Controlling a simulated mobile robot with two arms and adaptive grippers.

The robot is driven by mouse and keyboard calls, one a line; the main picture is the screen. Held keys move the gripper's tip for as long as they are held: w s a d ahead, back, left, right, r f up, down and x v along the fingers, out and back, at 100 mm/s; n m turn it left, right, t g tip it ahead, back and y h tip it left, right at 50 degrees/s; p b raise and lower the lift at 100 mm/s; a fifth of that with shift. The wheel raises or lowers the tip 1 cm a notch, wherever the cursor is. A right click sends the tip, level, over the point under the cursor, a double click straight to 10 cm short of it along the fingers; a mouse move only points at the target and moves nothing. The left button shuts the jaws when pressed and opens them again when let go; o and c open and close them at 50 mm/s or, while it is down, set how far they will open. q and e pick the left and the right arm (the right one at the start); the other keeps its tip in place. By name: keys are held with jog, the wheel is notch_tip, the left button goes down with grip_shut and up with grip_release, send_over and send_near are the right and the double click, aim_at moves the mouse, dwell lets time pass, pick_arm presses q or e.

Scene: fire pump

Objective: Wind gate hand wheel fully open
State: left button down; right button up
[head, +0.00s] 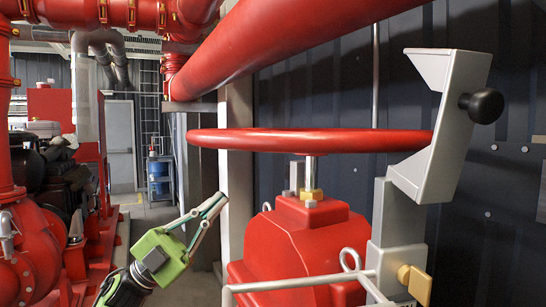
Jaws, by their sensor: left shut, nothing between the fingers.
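The red hand wheel (300,141) is seen almost edge-on, lying level on top of the red gate valve body (300,245). A steel stem and a brass nut (312,194) show under its middle. A light grey bracket (445,130) with a black knob (486,106) stands at the wheel's right end and covers that part of the rim. My left gripper (218,204), with a green body, is shut and empty. It is below the left end of the wheel, apart from it, fingers pointing up and right. My right gripper is not in view.
A thick red pipe (275,40) runs diagonally close above the wheel. A pale rail (300,284) crosses in front of the valve, with a yellow block (414,284) at its right. Red pump machinery (40,240) fills the left. A dark panelled wall stands behind.

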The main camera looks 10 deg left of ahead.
pick_arm(q)
jog(key=s+r+m+g, duration=0.3)
jog(key=s+m+g, duration=0.2)
jog(key=m+g, duration=0.4)
jog(key=s+d+r+g+y+p, duration=0.1)
jog(key=d+r+p, duration=0.6)
jog(key=d, duration=0.5)
jog(key=shift+n, duration=0.3)
jog(key=shift+d, duration=0.1)
